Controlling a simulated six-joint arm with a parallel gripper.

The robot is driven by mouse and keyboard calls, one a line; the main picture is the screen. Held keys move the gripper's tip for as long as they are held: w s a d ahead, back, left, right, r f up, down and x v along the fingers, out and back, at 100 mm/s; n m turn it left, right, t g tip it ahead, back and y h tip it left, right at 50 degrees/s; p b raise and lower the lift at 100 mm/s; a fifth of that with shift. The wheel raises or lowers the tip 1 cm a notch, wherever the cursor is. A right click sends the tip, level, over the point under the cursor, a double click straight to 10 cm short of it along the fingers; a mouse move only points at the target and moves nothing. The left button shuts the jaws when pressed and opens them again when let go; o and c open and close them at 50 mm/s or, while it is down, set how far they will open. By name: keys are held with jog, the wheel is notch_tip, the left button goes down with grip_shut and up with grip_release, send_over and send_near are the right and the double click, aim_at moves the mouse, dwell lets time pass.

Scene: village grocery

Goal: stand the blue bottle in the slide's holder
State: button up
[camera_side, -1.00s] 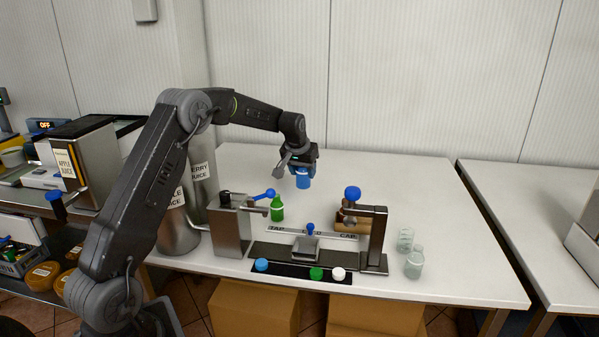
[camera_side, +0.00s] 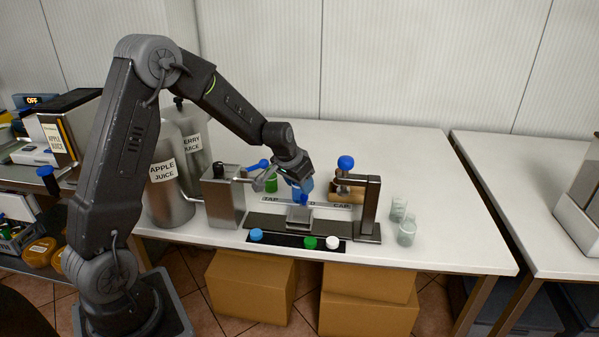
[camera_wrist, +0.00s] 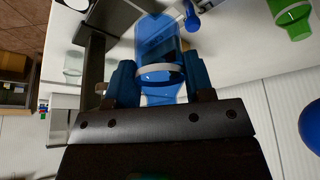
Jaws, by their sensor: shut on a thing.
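My gripper (camera_side: 298,176) is shut on the blue bottle (camera_side: 307,185), just above and behind the slide's holder (camera_side: 300,214). In the wrist view the blue bottle (camera_wrist: 153,34) sits between the two fingers of my gripper (camera_wrist: 160,78), with a pale ring around it. The bottle looks slightly tilted in the side view. Its base is hard to see, so I cannot tell whether it touches the holder. The slide's rail (camera_side: 262,221) runs between the tap stand (camera_side: 223,200) and the capping press (camera_side: 369,208).
The blue press knob (camera_side: 346,162) rises to the right. Blue (camera_side: 256,234), green (camera_side: 310,242) and white caps (camera_side: 332,243) lie in front. Clear bottles (camera_side: 407,231) stand at right. The table's back right is free.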

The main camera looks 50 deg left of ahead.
aim_at(299, 202)
jog(key=shift+f, duration=3.4)
jog(key=shift+f, duration=0.45)
jog(key=o, duration=1.3)
jog(key=shift+r, duration=4.05)
